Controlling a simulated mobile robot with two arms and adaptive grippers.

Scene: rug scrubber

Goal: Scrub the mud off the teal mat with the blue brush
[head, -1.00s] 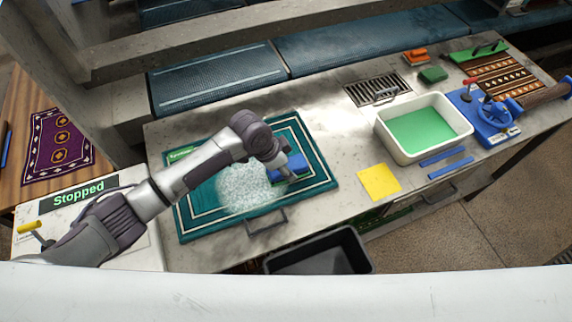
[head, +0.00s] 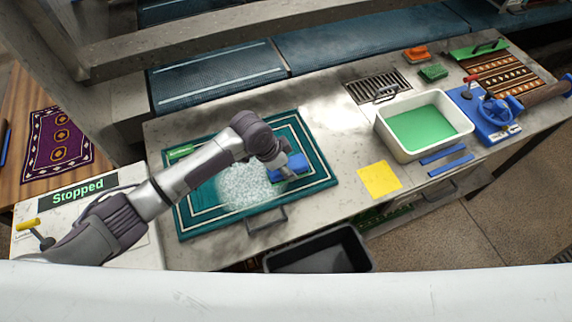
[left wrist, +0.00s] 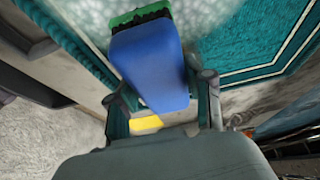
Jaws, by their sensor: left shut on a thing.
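The teal mat (head: 312,170) with white border lines lies on the grey counter. A patch of white foam (head: 243,188) covers its middle; I see no brown mud, though my arm hides part of the mat. My left gripper (head: 279,170) is over the right part of the mat, shut on the blue brush (head: 291,168). My right gripper is not in view.
A white basin (head: 449,107) of green liquid, a yellow cloth (head: 379,179) and blue strips (head: 450,165) are to the right. A drain grate (head: 376,87) lies behind. A dark bin (head: 320,252) stands below the front edge. A sign (head: 78,192) reads "Stopped".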

